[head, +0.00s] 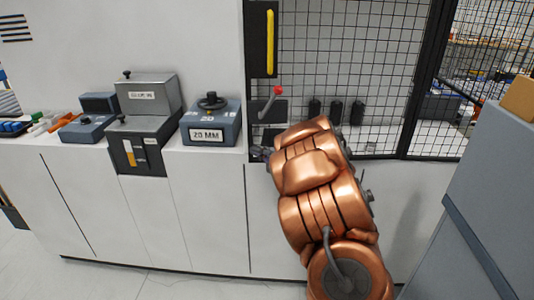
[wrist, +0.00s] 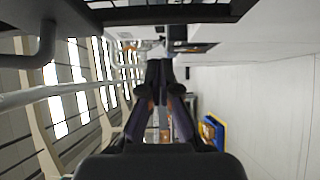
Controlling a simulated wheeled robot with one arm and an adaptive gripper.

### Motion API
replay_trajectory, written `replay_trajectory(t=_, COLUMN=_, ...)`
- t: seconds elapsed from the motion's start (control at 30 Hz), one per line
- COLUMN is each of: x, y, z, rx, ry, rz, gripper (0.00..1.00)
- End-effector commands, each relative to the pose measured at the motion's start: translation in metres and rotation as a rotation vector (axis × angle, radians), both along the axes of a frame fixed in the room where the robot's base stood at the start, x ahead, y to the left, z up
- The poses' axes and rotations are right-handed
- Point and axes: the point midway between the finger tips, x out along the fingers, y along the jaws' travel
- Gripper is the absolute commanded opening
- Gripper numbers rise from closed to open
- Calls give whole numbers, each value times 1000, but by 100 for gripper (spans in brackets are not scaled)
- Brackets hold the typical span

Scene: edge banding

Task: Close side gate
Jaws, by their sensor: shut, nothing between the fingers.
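A black-framed wire mesh panel (head: 350,55), which looks like the side gate, stands upright behind the counter in the head view. A black plate with a yellow vertical handle (head: 270,42) is at its upper left. A grey lever with a red knob (head: 279,91) is below the handle. I cannot tell whether the panel is open or closed. My gripper (head: 260,153) is small and partly hidden by my copper arm, just below the lever, near the counter edge. In the wrist view my gripper (wrist: 160,68) has its dark fingers together, with nothing seen between them.
A blue-grey box marked 20 MM (head: 210,122) and a grey machine unit (head: 147,110) stand on the white counter to the left. Several black cylinders (head: 336,112) hang behind the mesh. A large grey cabinet (head: 495,190) is close on the right. Floor is clear at lower left.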

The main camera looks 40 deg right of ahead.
Motion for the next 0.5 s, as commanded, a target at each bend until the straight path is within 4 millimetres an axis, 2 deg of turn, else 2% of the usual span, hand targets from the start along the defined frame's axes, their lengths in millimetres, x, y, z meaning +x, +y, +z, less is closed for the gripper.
replay_trajectory(t=0.07, x=12, y=3, z=2, rx=4, ry=-1, rz=2, gripper=0)
replay_trajectory(t=0.5, x=38, y=-19, z=0, rx=4, ry=2, rz=-2, gripper=0)
